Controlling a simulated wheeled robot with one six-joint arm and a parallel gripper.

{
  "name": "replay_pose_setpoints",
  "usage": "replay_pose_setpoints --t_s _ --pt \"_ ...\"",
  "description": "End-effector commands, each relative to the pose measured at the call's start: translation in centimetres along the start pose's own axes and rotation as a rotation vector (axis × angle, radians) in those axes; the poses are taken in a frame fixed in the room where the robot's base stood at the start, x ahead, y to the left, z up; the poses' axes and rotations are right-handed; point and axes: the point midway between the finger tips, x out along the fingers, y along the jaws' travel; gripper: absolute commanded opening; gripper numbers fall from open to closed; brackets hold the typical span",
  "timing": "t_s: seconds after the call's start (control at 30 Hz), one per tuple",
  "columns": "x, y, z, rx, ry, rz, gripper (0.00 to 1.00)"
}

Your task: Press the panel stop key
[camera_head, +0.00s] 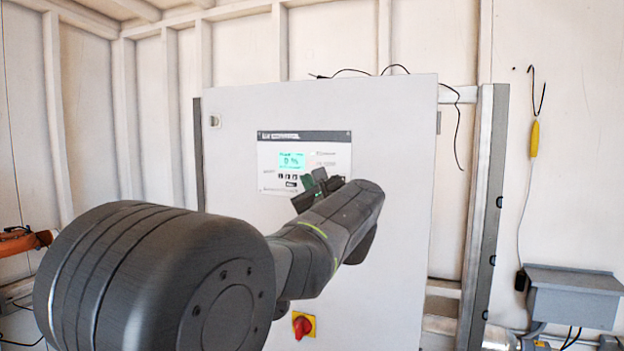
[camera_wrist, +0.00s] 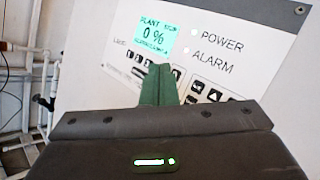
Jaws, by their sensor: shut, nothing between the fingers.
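The control panel (camera_head: 276,160) is a white label plate with a lit green screen (camera_head: 291,161) and small dark keys, on the front of a pale cabinet. In the wrist view the screen (camera_wrist: 154,36) reads "0 %", with a smaller top line that looks like "PLANT STOP". Dark keys (camera_wrist: 205,88) sit below the POWER and ALARM lamps. My gripper (camera_head: 318,185) is in front of the panel's lower right part. In the wrist view its green fingertips (camera_wrist: 158,70) are together and empty, just below the screen, over part of the key row. Whether they touch a key I cannot tell.
The pale cabinet (camera_head: 395,215) stands in a metal frame (camera_head: 482,215). A red rotary switch (camera_head: 302,325) on a yellow plate is low on its front. A grey box (camera_head: 572,297) is on the right wall, below a hanging yellow-handled tool (camera_head: 535,139).

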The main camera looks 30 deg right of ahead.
Motion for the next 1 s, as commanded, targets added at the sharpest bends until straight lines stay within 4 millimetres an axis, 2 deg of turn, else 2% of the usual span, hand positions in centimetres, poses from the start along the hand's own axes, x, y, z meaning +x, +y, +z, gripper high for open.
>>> replay_pose_setpoints --t_s 0.53,1.0 --pt "-3.2 2.3 2.3 -0.002 -0.001 0.000 0.00" --pt "-3.5 2.5 2.5 -0.001 0.000 0.000 0.00"
